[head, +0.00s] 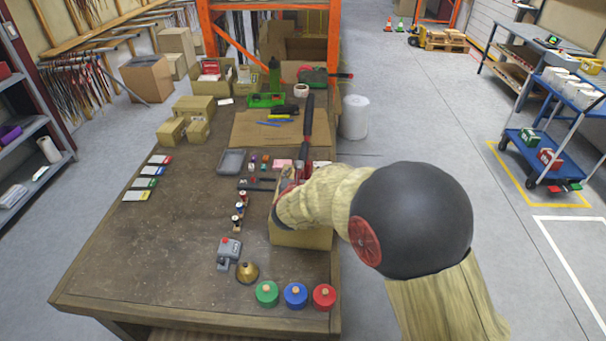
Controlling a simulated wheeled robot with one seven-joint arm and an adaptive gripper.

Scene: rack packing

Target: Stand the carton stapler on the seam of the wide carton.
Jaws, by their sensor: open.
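The wide carton (302,238) is a tan box near the right edge of the workbench, partly covered by my arm. The carton stapler (308,122) looks like the tall tool with a black handle and red parts, upright over the far side of the carton. My gripper (289,182) is at the stapler's lower part, above the carton, and is open. My arm hides most of the fingers, the stapler's base and the carton's top. I cannot tell whether the stapler touches the seam or the fingers.
A grey stapler-like tool (229,252), a brass bell-shaped thing (247,272) and green, blue and red round tins (295,295) stand at the front. A grey tray (232,162) lies behind. The bench's left front is clear.

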